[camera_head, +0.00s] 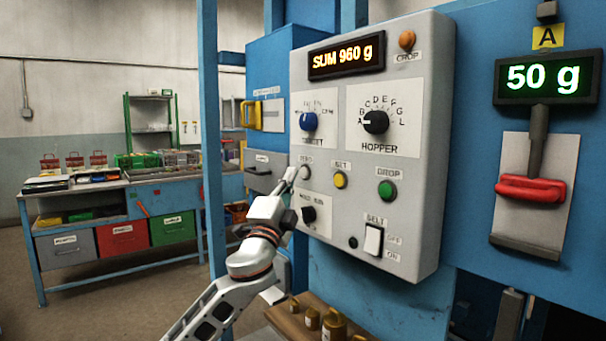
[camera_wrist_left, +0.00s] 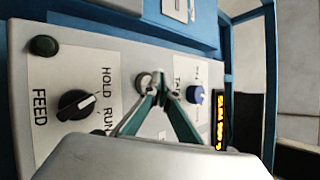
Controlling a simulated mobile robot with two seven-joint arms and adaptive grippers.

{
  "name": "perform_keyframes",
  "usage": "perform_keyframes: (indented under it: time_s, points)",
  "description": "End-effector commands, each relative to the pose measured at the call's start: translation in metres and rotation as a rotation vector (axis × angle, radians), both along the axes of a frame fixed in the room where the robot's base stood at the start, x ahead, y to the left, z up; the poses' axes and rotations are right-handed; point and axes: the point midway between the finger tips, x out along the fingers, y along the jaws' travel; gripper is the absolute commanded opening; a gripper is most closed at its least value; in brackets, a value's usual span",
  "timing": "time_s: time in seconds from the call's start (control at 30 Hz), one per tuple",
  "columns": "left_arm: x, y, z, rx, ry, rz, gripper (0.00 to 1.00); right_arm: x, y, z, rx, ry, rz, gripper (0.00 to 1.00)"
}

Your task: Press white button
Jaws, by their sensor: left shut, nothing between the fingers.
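The white button (camera_head: 305,172) is a small round pale button under the label ZERO, on the left part of the grey control panel. In the left wrist view the shut fingertips (camera_wrist_left: 160,84) overlap the edge of the pale button (camera_wrist_left: 143,78). I cannot tell whether they touch it. My right gripper is not in view.
Close by on the panel are a blue knob (camera_head: 308,121), a black HOPPER knob (camera_head: 375,122), a yellow button (camera_head: 340,180), a green DROP button (camera_head: 387,190) and a white rocker switch (camera_head: 373,240). The display (camera_head: 346,58) reads SUM 960 g. Brass weights (camera_head: 333,322) stand below.

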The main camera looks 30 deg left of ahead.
Motion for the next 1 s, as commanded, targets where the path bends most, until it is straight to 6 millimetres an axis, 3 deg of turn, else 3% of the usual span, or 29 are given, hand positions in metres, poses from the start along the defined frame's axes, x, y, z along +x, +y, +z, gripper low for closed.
perform_keyframes:
  time_s: [1.0]
  points:
    - [0.0081,-0.0033,0.0001,0.0,0.0,0.0,0.0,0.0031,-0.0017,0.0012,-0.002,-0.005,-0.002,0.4]
